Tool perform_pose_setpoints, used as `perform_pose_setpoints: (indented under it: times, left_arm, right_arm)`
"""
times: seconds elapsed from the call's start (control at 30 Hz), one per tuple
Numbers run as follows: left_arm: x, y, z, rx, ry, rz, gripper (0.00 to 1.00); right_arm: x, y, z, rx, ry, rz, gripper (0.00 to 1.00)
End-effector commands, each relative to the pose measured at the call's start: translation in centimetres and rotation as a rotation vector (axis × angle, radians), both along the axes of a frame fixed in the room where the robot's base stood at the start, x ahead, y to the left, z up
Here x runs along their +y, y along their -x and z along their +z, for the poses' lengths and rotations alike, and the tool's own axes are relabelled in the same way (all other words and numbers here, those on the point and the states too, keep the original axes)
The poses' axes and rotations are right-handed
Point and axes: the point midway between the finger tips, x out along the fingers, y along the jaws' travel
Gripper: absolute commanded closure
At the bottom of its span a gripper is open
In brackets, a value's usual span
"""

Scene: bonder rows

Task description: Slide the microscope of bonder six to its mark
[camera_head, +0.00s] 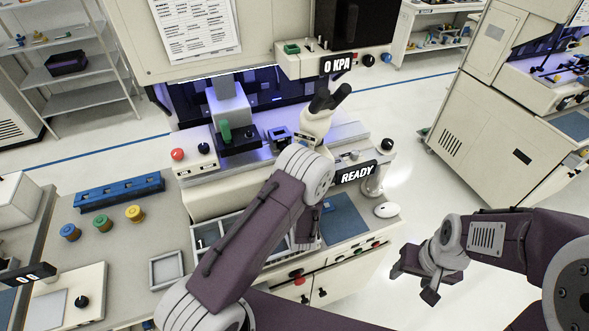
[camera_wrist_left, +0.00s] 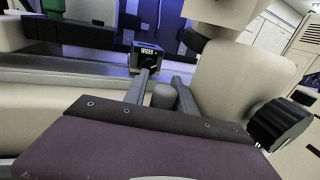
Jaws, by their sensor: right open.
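The microscope (camera_head: 318,122), cream with black eyepieces, stands upright on the bonder's deck, partly behind my left arm. In the left wrist view, a cream body with a black knob (camera_wrist_left: 281,122) fills the right side. My left gripper (camera_wrist_left: 164,78) shows there with its fingers apart on either side of a short grey post (camera_wrist_left: 163,97); a gap shows at the post's left, and contact is unclear. My left gripper's fingers are hidden by the arm in the head view. My right gripper (camera_head: 414,277) is open and empty, right of the bonder. I cannot make out the mark.
The bonder shows a READY display (camera_head: 356,173) and a 0 KPA display (camera_head: 338,65). A small white tray (camera_head: 166,269) and a blue rack (camera_head: 120,191) lie left. A mouse (camera_head: 386,210) sits by a blue pad. Open floor lies right.

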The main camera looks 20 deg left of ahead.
Motion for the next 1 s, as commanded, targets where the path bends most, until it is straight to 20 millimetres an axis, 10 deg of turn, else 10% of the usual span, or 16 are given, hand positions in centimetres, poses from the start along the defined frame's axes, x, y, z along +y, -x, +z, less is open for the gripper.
perform_pose_setpoints:
  times: [0.27,0.63,1.0]
  left_arm:
    - [-0.5,0.8,-0.3,0.005,0.0,-0.006,0.68]
    - [-3.0,7.4,-0.5,0.007,0.002,-0.005,0.68]
    - [-3.1,8.1,-0.3,0.004,0.003,0.0,0.68]
  right_arm:
    - [0.0,0.0,-0.4,0.0,0.0,0.0,0.43]
    - [0.0,0.0,-2.4,0.0,0.0,0.0,0.43]
    - [0.0,0.0,-2.4,0.0,0.0,0.0,0.43]
